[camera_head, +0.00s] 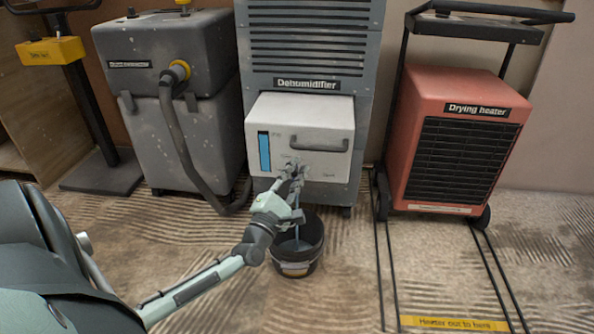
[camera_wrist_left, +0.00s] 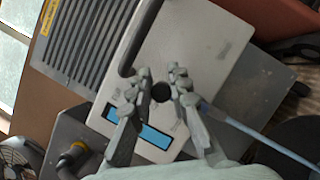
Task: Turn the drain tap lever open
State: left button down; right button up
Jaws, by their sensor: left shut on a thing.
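The drain tap is on the front of the white tank (camera_head: 335,117) of the dehumidifier (camera_head: 308,40), and my left gripper (camera_head: 294,168) largely hides it in the head view. In the left wrist view, a dark round part of the drain tap lever (camera_wrist_left: 160,91) shows between the fingertips of my left gripper (camera_wrist_left: 160,82), which is shut on the lever. The lever's exact angle is hard to tell. A thin pale-blue strand (camera_wrist_left: 262,139), a hose or water, runs from near the tap towards the black bucket (camera_head: 297,267) below. My right gripper is not in view.
A dark tank handle (camera_head: 320,145) is just above the tap, with a blue level window (camera_head: 264,151) to its left. A grey machine with a hose (camera_head: 178,140) stands left. A red drying heater (camera_head: 458,140) stands right, with floor rails before it.

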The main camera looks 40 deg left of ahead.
pick_arm(q)
jog(key=shift+s+a+f, duration=0.15)
jog(key=shift+a+f, duration=0.2)
jog(key=shift+a, duration=0.1)
jog(key=c, duration=1.4)
grip_release()
jog(key=shift+s, duration=0.1)
jog(key=v, duration=1.2)
jog(key=shift+d, duration=0.2)
